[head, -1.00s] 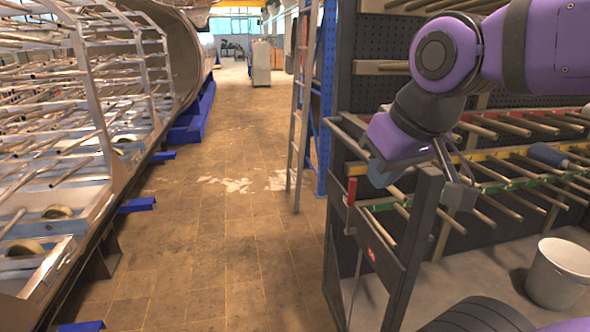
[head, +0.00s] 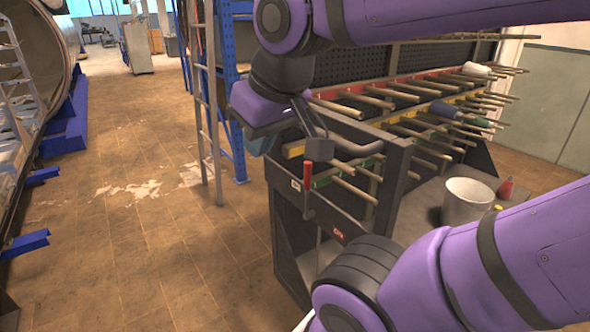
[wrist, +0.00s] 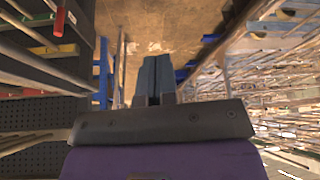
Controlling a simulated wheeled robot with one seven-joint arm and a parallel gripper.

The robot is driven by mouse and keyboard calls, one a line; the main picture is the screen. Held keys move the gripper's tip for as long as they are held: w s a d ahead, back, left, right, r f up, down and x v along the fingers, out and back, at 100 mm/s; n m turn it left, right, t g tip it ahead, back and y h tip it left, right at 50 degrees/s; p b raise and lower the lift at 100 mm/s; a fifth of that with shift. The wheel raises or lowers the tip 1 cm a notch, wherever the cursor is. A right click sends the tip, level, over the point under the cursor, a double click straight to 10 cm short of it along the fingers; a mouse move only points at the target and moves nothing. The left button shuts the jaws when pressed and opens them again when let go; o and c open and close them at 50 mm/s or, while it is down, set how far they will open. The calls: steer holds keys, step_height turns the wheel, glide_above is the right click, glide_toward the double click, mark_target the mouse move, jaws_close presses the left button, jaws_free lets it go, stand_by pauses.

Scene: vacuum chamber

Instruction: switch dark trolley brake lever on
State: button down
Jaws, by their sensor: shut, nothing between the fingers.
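The dark trolley (head: 385,225) stands right of centre in the head view, with a pegboard back and rows of rods. Its brake lever with a red handle (head: 308,175) stands upright on the near end of the frame, beside a small white label. In the wrist view the red handle (wrist: 59,22) shows at the upper left, apart from my fingers. My gripper (head: 262,146) is left of and slightly above the lever in the head view, partly hidden by my wrist. Its blue fingers (wrist: 155,75) are shut and empty in the wrist view.
A ladder (head: 208,110) and blue rack (head: 233,90) stand behind my gripper. A white bucket (head: 467,202) sits on the trolley's deck. The chamber (head: 45,50) with blue supports is at the left. The tiled floor between is clear.

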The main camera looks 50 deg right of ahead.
steer(key=w+d+f+m+g+h, duration=0.1)
steer(key=w+d+f+m+g, duration=0.15)
steer(key=w+d+m, duration=0.45)
steer(key=w+d+f+m+g+h, duration=0.1)
steer(key=w+d+m+g, duration=0.3)
steer(key=w, duration=0.6)
steer(key=w+d+f+m+g+h, duration=0.1)
steer(key=w+d+f+m, duration=0.3)
steer(key=d, duration=0.4)
steer(key=w+d+f+m+g+h, duration=0.1)
steer(key=w+d+f+m+g, duration=0.2)
steer(key=d+f, duration=0.4)
step_height(320, 180, down, 2)
steer(key=w+m, duration=0.1)
steer(key=w, duration=0.1)
steer(key=shift+w+d+f+m+g, duration=0.25)
steer(key=shift+w+d+m+g, duration=0.05)
steer(key=shift+w+d+g, duration=0.1)
steer(key=shift+f, duration=0.1)
steer(key=s+d+f, duration=0.3)
steer(key=s+f, duration=0.4)
steer(key=s, duration=0.1)
steer(key=shift+s+d+f, duration=0.2)
steer(key=shift+s+f, duration=0.2)
